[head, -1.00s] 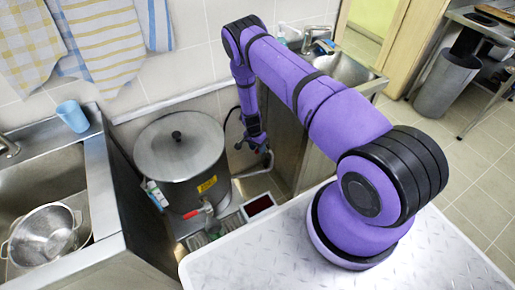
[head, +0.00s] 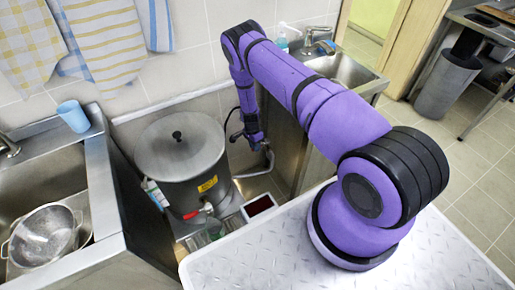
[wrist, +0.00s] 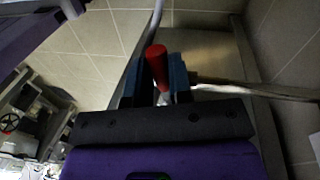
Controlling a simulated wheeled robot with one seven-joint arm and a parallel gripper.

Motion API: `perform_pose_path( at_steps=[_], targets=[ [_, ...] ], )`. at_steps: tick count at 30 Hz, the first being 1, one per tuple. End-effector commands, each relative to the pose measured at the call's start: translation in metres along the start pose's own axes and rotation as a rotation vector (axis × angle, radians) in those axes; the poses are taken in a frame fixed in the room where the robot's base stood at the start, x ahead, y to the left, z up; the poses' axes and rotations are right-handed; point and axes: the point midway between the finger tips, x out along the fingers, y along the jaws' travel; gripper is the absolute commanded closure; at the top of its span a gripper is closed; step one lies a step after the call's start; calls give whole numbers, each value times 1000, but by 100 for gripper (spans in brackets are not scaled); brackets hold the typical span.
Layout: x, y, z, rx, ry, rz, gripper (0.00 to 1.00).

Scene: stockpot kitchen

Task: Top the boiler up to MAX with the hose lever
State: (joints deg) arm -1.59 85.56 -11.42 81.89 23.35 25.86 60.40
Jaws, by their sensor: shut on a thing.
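The boiler (head: 178,178), a large steel pot with its lid (head: 180,143) on, stands in the recess between the counters. A yellow label and a tap (head: 208,207) are on its front; the level inside and any MAX mark cannot be made out. My gripper (head: 255,140) is just right of the boiler, by a bent metal pipe (head: 268,160). In the wrist view, my gripper (wrist: 156,85) has its dark blue fingers shut on the red-handled hose lever (wrist: 156,62). The lever's lower part is hidden between the fingers.
A small box with a dark red display (head: 259,206) sits in front of the boiler. A sink with a colander (head: 45,235) and a blue cup (head: 72,116) are at left. Another sink (head: 345,72) is behind my arm. A textured white top (head: 250,262) is in front.

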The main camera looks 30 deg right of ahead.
Motion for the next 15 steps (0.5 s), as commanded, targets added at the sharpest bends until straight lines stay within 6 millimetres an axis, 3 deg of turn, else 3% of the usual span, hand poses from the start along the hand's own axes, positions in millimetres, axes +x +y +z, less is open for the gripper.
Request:
perform_pose_path(
  at_steps=[4,14,15],
  targets=[
    [-2,-8,-2,118,-23,0,100],
    [-2,-10,-2,142,-27,-1,100],
    [-2,-10,-2,142,-27,-2,71]
  ],
)
